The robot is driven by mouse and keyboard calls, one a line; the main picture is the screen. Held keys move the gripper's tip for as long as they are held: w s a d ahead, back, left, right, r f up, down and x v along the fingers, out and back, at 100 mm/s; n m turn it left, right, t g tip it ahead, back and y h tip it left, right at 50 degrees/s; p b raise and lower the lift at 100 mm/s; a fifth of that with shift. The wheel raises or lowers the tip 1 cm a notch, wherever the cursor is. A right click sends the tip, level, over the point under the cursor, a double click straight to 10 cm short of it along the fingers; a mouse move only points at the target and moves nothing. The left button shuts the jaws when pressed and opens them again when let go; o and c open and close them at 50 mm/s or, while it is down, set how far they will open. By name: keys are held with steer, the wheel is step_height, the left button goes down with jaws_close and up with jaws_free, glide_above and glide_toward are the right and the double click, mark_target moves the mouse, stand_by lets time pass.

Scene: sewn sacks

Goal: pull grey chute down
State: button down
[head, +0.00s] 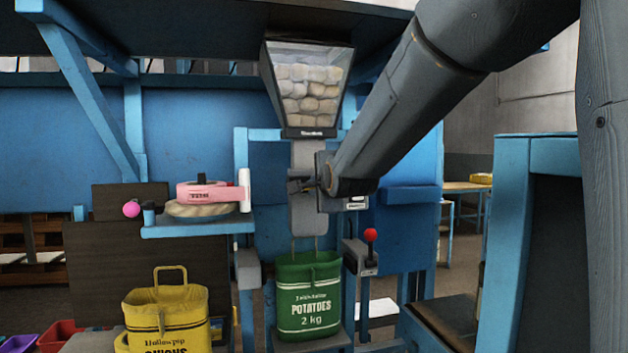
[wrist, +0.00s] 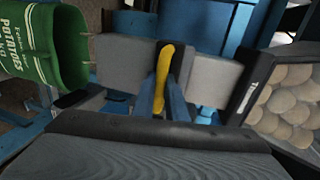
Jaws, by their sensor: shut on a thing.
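The grey chute (head: 307,217) hangs below the hopper (head: 311,90), which holds potatoes behind a clear front. A narrower upper part of the chute shows between the hopper and my gripper. My gripper (head: 302,185) is at the chute's front, shut on its yellow handle (wrist: 163,72); the wrist view also shows the grey chute (wrist: 122,62) running sideways behind the handle. The chute's lower end is just above the open mouth of the green potato sack (head: 309,303); I cannot tell whether it is inside. The sack stands upright on a small grey platform.
A lever with a red knob (head: 370,235) stands right of the sack. A yellow onion sack (head: 165,316) stands at lower left. A blue shelf (head: 198,228) holds a pink tape dispenser and twine. A blue cabinet (head: 512,240) is at right.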

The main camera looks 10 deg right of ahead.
step_height(320, 180, down, 9)
steer(key=b, duration=0.5)
steer(key=shift+f, duration=0.2)
steer(key=c, duration=1.8)
jaws_free()
steer(key=shift+f, duration=0.1)
steer(key=shift+o, duration=0.2)
steer(key=shift+s+r, duration=0.25)
steer(key=shift+s, duration=0.05)
glide_toward(311, 222)
steer(key=shift+b+v, duration=0.35)
steer(key=shift+v, duration=0.9)
